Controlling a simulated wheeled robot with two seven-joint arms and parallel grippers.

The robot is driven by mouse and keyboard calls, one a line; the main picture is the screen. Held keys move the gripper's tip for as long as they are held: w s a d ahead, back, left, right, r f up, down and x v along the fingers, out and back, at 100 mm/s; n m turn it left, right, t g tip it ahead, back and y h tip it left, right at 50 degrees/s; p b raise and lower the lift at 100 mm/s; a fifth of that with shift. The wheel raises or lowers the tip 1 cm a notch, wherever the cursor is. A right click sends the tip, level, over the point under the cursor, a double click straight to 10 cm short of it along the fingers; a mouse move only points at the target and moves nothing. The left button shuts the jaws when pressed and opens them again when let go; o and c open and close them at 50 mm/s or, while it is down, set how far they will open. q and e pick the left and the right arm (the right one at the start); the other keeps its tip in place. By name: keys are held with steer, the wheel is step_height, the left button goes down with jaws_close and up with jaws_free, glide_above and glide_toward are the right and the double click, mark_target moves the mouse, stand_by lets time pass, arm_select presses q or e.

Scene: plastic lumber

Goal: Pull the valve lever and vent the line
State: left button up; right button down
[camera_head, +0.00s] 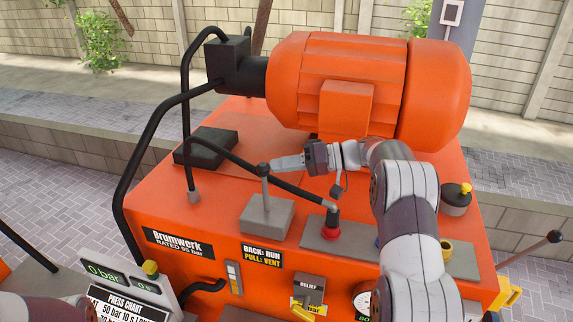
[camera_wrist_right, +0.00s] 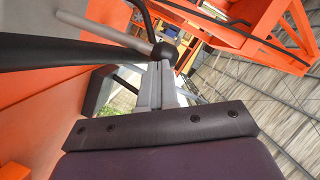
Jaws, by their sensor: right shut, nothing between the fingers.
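The valve lever (camera_head: 264,184) is a short grey rod with a dark round knob, standing almost upright on a grey block (camera_head: 267,219) on top of the orange power unit (camera_head: 220,235). A label (camera_head: 262,256) below it reads "BACK: RUN, PULL: VENT". My right gripper (camera_head: 276,165) reaches in from the right, its shut fingertips beside the knob. In the right wrist view the fingers (camera_wrist_right: 157,85) are together with nothing between them, and the knob (camera_wrist_right: 164,52) is just beyond their tips. Whether they touch it, I cannot tell. My left gripper is not in view.
A large orange motor (camera_head: 350,85) stands behind the lever. Black hoses (camera_head: 150,135) arch at the left, and one runs behind the lever to a red-collared fitting (camera_head: 331,228). A display panel (camera_head: 125,285) reading 0 bar stands at the front left.

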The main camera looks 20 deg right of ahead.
steer(key=s+a+p, duration=0.2)
steer(key=s, duration=0.2)
steer(key=shift+a+f+p, duration=0.3)
steer(key=shift+a+p, duration=0.1)
stand_by(0.5)
